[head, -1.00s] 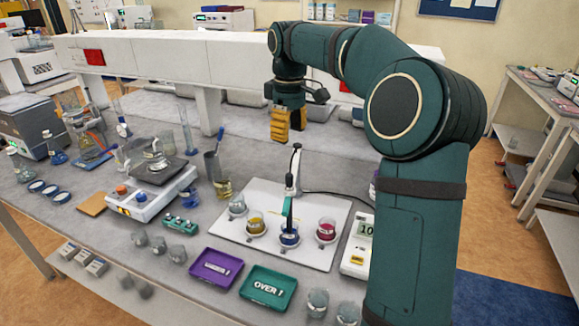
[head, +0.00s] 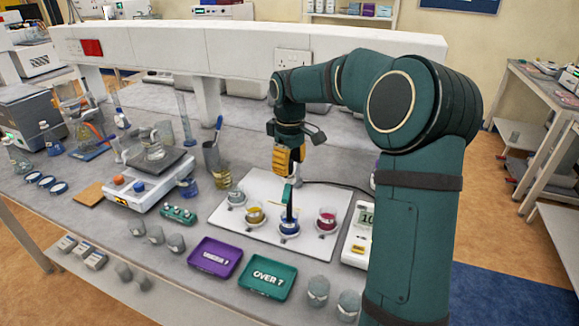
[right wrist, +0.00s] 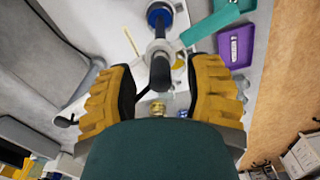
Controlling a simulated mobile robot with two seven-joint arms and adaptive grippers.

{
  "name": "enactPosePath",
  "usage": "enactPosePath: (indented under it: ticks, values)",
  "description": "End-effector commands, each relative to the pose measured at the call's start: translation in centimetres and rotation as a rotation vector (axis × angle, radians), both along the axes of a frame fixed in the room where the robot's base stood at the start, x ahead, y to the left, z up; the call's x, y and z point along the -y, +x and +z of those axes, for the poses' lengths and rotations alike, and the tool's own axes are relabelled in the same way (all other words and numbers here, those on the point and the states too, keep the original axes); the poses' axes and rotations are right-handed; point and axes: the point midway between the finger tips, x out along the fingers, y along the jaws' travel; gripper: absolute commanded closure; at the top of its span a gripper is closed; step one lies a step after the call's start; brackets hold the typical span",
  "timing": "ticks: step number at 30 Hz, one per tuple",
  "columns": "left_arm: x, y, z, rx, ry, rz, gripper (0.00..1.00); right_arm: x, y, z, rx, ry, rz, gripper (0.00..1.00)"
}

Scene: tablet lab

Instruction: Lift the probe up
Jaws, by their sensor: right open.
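The probe (head: 290,208) stands upright, its lower end in the beaker of blue liquid (head: 289,228). In the right wrist view, the probe (right wrist: 160,70) shows a dark rounded top and a grey shaft leading to the blue beaker (right wrist: 160,14). My right gripper (head: 289,160) has yellow ribbed fingers and points down above the probe in the head view. In the right wrist view my right gripper (right wrist: 162,88) is open, its fingers on either side of the probe's top with gaps visible. The probe's stand is mostly hidden behind the gripper. My left gripper is not in view.
The beakers of yellow (head: 254,214) and pink liquid (head: 327,219) flank the blue one on a white board (head: 262,188). A purple tray (head: 215,257) and a teal tray (head: 267,277) lie in front. A white meter (head: 357,238) stands at the right.

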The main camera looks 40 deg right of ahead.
Motion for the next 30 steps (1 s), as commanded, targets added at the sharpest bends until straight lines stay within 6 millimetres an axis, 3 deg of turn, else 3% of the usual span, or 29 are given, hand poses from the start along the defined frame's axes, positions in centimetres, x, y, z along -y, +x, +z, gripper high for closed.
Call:
enactPosePath:
  ticks: [11,16,30]
  values:
    - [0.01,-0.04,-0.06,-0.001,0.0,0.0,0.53,0.01,0.01,-0.53,0.001,0.0,0.0,0.49]
    - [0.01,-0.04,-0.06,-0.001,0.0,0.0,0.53,0.01,0.01,-0.51,0.001,0.0,0.0,1.0]
    - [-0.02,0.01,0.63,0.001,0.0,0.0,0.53,-0.01,0.0,0.23,0.0,0.0,0.0,1.0]
